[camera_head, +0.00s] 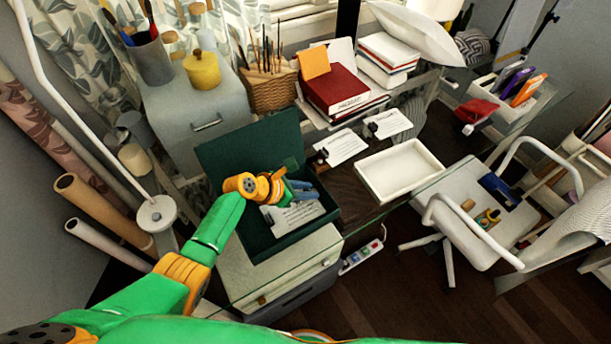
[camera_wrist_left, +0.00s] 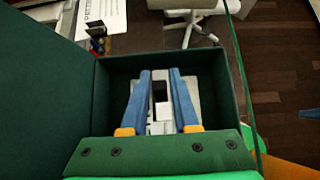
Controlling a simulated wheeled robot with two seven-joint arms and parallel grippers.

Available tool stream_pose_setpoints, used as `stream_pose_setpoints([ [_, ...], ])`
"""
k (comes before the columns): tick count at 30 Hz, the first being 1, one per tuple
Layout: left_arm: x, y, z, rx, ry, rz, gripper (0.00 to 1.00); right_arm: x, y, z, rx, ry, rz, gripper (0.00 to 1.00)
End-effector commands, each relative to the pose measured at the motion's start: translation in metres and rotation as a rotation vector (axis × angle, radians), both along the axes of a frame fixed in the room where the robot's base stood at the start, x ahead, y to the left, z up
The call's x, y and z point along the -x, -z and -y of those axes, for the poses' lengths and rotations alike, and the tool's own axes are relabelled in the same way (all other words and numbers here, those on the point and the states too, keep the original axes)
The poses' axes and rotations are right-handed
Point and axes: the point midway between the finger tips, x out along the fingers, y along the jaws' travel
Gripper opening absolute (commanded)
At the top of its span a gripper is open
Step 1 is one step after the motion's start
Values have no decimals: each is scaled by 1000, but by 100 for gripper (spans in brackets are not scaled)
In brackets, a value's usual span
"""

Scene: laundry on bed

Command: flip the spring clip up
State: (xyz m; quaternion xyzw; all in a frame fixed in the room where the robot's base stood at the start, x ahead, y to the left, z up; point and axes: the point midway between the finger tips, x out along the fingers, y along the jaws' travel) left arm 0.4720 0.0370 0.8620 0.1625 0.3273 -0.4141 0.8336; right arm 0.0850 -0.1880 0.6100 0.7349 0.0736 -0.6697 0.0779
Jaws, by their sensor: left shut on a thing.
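An open dark green box (camera_head: 262,245) stands on the desk with its lid raised, and a paper sheet with print (camera_head: 293,218) lies inside. My left gripper (camera_head: 303,190) reaches down into the box. In the left wrist view its blue fingers (camera_wrist_left: 160,72) point into the box, with a dark spring clip (camera_wrist_left: 160,92) between them above the white paper (camera_wrist_left: 162,125). The left gripper is shut on the clip. The clip's lever position is hard to make out, and the gripper hides it in the head view.
An empty white tray (camera_head: 369,182) and papers with black clips (camera_head: 342,147) lie right of the box. A wicker basket (camera_head: 270,90) and red book (camera_head: 337,93) stand behind. A white chair (camera_head: 470,215) is at the right. The raised lid (camera_wrist_left: 40,90) borders the box.

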Motion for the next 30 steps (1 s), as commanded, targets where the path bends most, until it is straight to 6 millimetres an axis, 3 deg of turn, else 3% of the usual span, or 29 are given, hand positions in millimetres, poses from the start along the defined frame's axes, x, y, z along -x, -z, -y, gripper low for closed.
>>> stream_pose_setpoints([
  [1, -1, -13, 2, -21, 0, -20, 0, 0, -19, 0, 0, 0, 0, 0],
  [6, -3, -10, 4, -106, 1, -81, 0, 0, -33, 0, 0, 0, 0, 0],
  [30, -6, -8, 6, -211, -1, -160, 0, 0, -40, 0, 0, 0, 0, 0],
])
